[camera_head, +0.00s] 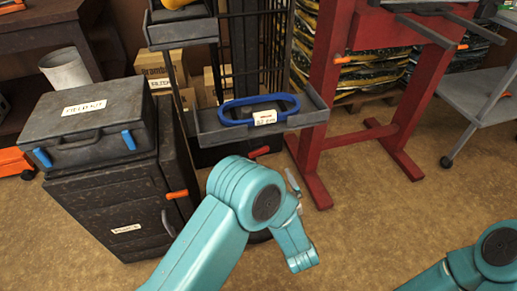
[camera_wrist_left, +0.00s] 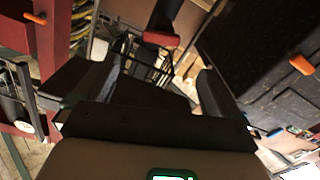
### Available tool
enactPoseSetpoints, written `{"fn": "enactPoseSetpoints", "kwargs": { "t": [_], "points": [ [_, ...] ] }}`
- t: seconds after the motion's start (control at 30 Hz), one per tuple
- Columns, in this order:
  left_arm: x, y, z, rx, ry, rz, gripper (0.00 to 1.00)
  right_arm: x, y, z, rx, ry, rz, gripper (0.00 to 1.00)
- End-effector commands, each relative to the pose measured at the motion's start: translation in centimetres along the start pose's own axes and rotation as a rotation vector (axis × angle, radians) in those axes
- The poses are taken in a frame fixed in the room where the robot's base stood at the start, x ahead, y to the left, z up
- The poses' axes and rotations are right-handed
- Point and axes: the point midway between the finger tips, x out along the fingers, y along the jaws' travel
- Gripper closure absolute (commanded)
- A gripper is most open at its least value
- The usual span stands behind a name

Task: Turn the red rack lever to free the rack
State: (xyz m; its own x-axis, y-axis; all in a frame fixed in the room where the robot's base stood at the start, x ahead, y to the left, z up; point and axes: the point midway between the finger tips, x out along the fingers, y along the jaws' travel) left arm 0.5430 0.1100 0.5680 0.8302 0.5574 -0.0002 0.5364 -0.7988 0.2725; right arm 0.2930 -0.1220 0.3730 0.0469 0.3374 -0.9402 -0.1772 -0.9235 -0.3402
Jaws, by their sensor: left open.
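The red rack lever (camera_head: 260,151) shows in the head view just below the rack's lowest shelf, at the end of a dark part. In the wrist view the red lever (camera_wrist_left: 161,39) is at the top middle, on a dark bar, ahead of my left gripper (camera_wrist_left: 155,82). The gripper is open, with a finger on each side and nothing between them. It is apart from the lever. In the head view my teal arm hides most of that gripper. The dark rack's lower shelf (camera_head: 314,116) holds a blue ring-shaped item (camera_head: 238,107). My right gripper is out of view.
A dark cabinet (camera_head: 105,205) with an orange handle (camera_head: 177,194) and a field-kit case (camera_head: 92,116) stands left of the rack. A red frame (camera_head: 325,80) stands close on the right. A grey cart (camera_head: 480,95) is farther right. Brown floor is open around them.

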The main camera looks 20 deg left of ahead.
Motion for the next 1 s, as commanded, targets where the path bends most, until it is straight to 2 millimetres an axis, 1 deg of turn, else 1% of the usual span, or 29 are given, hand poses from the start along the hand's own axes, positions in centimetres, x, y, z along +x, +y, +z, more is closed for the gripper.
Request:
{"fn": "enactPoseSetpoints", "kwargs": {
  "t": [0.13, 0.4, 0.5, 0.6, 0.7, 0.8, 1.0],
  "points": [
    [3.3, -0.5, 0.1, -0.003, 0.002, -0.006, 0.02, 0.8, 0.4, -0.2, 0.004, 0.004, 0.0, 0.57],
    [9.7, -0.6, 0.1, -0.004, 0.004, -0.005, 0.02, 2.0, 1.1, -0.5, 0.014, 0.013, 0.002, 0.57],
    [11.7, -0.5, 0.1, -0.003, 0.003, -0.005, 0.02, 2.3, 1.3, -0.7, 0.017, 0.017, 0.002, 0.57],
    [13.2, -0.4, 0.1, -0.002, 0.003, -0.005, 0.02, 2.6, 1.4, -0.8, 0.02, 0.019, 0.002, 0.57],
    [14.2, -0.3, 0.0, -0.002, 0.002, -0.004, 0.02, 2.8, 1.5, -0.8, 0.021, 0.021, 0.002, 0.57],
    [14.7, -0.2, 0.0, -0.001, 0.001, -0.003, 0.02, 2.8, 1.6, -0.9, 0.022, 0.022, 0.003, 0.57],
    [14.9, -0.1, -0.1, 0.0, 0.001, -0.002, 0.02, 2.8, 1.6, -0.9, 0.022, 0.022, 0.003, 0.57]
  ]
}}
